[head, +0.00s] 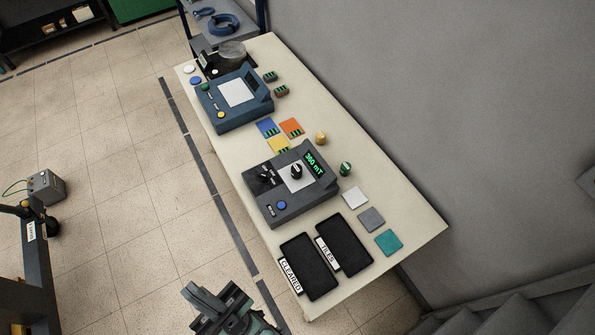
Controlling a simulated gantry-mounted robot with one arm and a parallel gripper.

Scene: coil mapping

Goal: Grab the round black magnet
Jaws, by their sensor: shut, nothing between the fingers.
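A round black piece (297,171), which looks like the magnet, sits on the light square plate of the dark grey meter (287,210). The meter's green display (315,163) appears to read 350 mT. Another small black part, perhaps a knob or lever, is on the meter's left side. My gripper (208,300) is at the bottom of the head view, off the table's front left edge and well apart from the magnet. It is shut and holds nothing.
Two black trays, CLEARED (310,268) and TILES (344,247), lie in front of the meter. White, grey and teal tiles (388,242) lie to their right. Green (346,169) and yellow (321,138) pieces stand near the meter. A blue device (233,112) stands farther back.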

